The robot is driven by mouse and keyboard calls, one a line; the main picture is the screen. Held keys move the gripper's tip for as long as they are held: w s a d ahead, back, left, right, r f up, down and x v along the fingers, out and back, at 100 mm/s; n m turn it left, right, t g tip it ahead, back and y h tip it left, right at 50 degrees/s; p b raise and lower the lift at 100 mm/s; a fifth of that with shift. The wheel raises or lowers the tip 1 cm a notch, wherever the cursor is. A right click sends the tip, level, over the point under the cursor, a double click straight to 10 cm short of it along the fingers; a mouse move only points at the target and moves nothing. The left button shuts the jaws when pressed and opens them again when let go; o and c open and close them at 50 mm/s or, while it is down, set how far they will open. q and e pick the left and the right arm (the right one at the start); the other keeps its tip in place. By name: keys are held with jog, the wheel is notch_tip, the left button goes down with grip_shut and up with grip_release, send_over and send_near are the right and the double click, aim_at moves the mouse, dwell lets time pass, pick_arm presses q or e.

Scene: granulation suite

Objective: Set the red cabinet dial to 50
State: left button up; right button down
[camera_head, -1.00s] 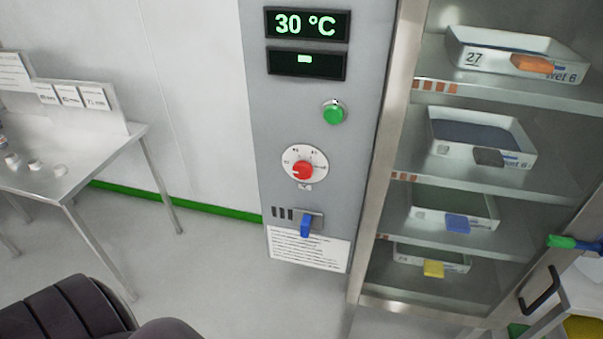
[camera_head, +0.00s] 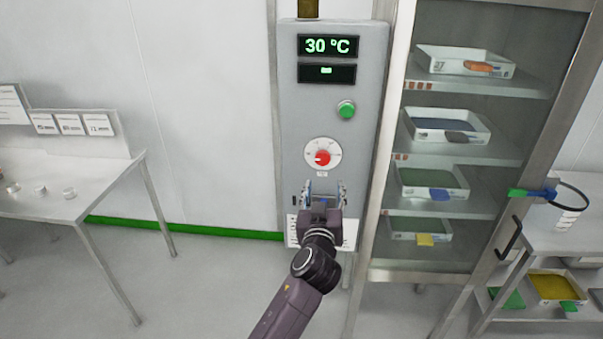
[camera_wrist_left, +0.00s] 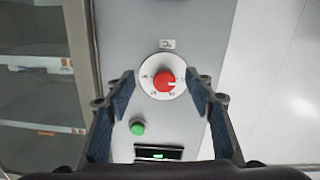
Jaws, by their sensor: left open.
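The red dial (camera_head: 323,158) sits on a round white scale plate on the grey control panel (camera_head: 297,120). The upper display (camera_head: 328,46) reads 30 °C. The fingers appear apart from the dial. The small scale numbers are hard to read. My right gripper is out of view.
A green button (camera_head: 346,109) is above the dial; a dark second display (camera_head: 327,73) is above that. A glass-doored cabinet with several trays (camera_head: 440,190) stands right of the panel. A metal table (camera_head: 75,200) stands at the left. The wall between is clear.

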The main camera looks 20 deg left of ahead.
aim_at(322, 159)
pick_arm(q)
jog(key=shift+n+t, duration=0.3)
jog(key=w+r, duration=0.1)
jog(key=w+a+r+p, duration=0.1)
jog(key=w, duration=0.1)
jog(key=w+a+r, duration=0.1)
jog(key=shift+w+a+r+p, duration=0.15)
jog(key=shift+w+r+p, duration=0.2)
jog(key=shift+p, duration=0.05)
jog(key=shift+w+a, duration=0.2)
jog(key=shift+w, duration=0.5)
jog(key=shift+w+a+f, duration=0.1)
jog(key=shift+w+f, duration=0.05)
jog(key=shift+w, duration=0.35)
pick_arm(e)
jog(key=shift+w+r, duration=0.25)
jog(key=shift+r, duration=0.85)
pick_arm(q)
jog(key=shift+c, duration=0.7)
jog(key=c, duration=1)
